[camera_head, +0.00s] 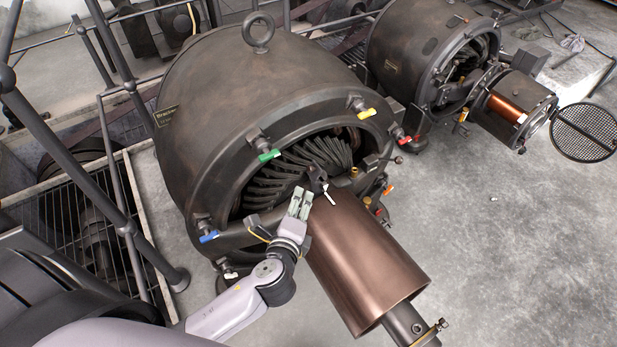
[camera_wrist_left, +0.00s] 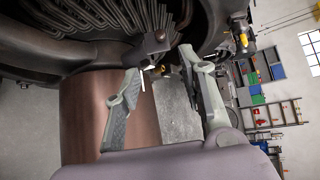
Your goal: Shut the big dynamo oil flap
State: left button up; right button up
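The big dynamo (camera_head: 255,95) is a dark drum with a ring on top and a finned rotor in its open front. A small dark block (camera_head: 316,178) with a white-tipped lever (camera_head: 329,195) sits above the brown cylinder; it may be the oil flap, but I cannot tell for certain, nor how far it stands open. My left gripper (camera_head: 301,202) is just left of the lever. In the left wrist view its fingers (camera_wrist_left: 158,62) are apart and empty, with the block (camera_wrist_left: 154,42) and white lever (camera_wrist_left: 141,84) just beyond the tips. My right gripper is not in view.
The brown cylinder (camera_head: 365,255) juts forward beside my left gripper. Coloured levers, green (camera_head: 269,155), yellow (camera_head: 367,113) and blue (camera_head: 209,237), ring the dynamo front. A smaller dynamo (camera_head: 420,50) stands at the upper right. Concrete floor (camera_head: 500,230) is clear at right.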

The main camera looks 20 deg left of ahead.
aim_at(310, 170)
pick_arm(q)
jog(key=b+x, duration=0.1)
jog(key=x, duration=1.4)
jog(key=shift+d, duration=0.1)
jog(key=shift+c, duration=0.4)
grip_shut()
